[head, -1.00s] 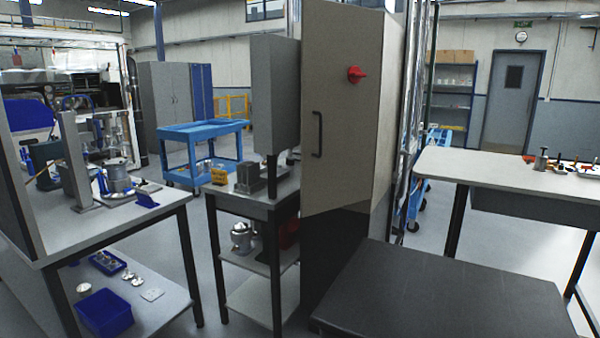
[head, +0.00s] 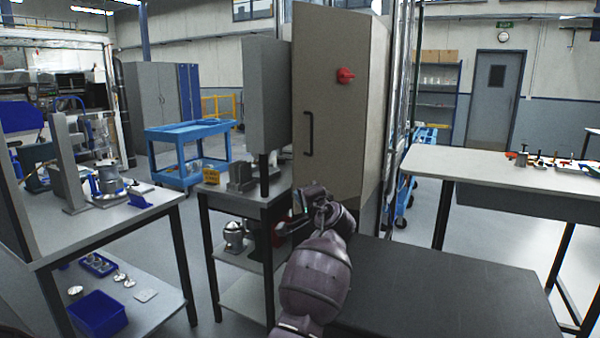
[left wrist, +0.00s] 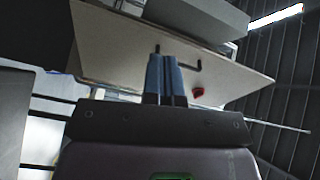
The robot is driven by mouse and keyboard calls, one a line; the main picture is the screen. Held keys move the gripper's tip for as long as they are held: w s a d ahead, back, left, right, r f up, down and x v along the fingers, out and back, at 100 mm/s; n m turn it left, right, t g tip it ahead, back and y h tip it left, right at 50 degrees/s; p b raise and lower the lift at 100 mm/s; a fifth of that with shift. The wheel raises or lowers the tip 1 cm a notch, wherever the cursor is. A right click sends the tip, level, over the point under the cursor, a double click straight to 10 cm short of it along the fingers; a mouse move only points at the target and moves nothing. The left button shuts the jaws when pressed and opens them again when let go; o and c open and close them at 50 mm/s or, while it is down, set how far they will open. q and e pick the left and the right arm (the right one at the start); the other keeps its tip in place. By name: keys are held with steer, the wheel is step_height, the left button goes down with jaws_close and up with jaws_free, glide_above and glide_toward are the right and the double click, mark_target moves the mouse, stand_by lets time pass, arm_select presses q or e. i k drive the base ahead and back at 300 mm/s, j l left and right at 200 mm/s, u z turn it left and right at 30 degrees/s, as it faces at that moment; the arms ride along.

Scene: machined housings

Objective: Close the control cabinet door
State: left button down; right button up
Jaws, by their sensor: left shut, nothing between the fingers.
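The control cabinet door (head: 325,115) is a tall beige panel with a dark bar handle (head: 308,133) and a red rotary switch (head: 345,75). How far it stands open is unclear. My left arm (head: 317,275) rises from the bottom centre, its wrist in front of the door's lower part; the fingers are not clear there. In the left wrist view my left gripper (left wrist: 162,62) is shut and empty, its blue fingers pointing at the door face (left wrist: 115,50). The fingertips appear close to the handle (left wrist: 182,62); contact cannot be told. My right gripper is not in view.
A dark flat-topped surface (head: 450,290) lies front right, with a white-topped workbench (head: 490,175) beyond. A small bench (head: 240,198) and grey box (head: 268,90) stand left of the door. Another workbench (head: 100,230) is further left; a blue cart (head: 185,135) is behind.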

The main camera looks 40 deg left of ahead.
mark_target(329, 115)
steer(key=i, duration=0.5)
steer(key=j, duration=1.05)
steer(key=i+z, duration=0.05)
